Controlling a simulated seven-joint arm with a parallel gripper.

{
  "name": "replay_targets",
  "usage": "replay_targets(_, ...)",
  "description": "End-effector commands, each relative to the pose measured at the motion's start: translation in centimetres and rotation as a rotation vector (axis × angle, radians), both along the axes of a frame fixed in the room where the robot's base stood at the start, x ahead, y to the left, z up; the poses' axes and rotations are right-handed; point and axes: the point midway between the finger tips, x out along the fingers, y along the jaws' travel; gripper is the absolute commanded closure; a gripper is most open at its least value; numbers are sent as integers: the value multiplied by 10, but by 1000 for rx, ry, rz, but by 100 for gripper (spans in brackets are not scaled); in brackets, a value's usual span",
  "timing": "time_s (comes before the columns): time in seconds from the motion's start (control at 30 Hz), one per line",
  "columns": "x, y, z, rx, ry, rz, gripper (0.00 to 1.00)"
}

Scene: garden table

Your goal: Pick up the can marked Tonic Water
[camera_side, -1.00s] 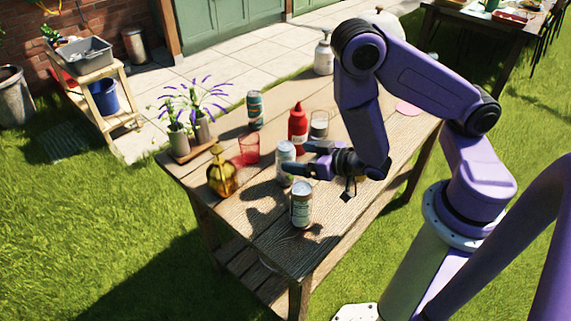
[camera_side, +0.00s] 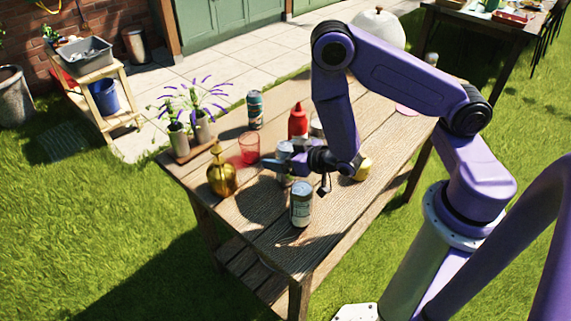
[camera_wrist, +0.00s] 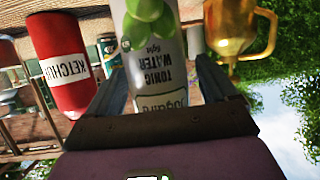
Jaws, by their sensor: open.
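The can marked Tonic Water (camera_wrist: 153,55) fills the middle of the wrist view, upside down, with green fruit on a pale label. It stands between the two fingers of my gripper (camera_wrist: 160,82), which are apart on either side of it. Whether the fingers touch it I cannot tell. In the side view my gripper (camera_side: 281,164) reaches left at the can (camera_side: 285,180), partly hiding it.
On the wooden table, another can (camera_side: 301,205) stands close in front. A gold jug (camera_side: 222,180), a red glass (camera_side: 249,148), a red ketchup bottle (camera_side: 297,122) and a dark can (camera_side: 255,110) stand around. A yellow thing (camera_side: 363,168) shows behind my arm.

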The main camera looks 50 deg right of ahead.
Motion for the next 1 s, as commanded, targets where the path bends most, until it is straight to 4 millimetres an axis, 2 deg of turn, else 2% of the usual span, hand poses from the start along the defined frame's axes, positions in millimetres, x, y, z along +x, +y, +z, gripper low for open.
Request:
replay_targets(0.1, 7, 0, -2, -1, -1, -1, 14)
replay_targets(0.33, 7, 0, -3, -2, 0, 1, 14)
replay_targets(0.37, 7, 0, -3, -2, 0, 1, 21)
replay_targets(0.53, 7, 0, -3, -2, 0, 1, 76)
replay_targets(0.57, 7, 0, -3, -2, 0, 1, 80)
replay_targets(1.0, 8, 1, 4, 0, -2, 0, 80)
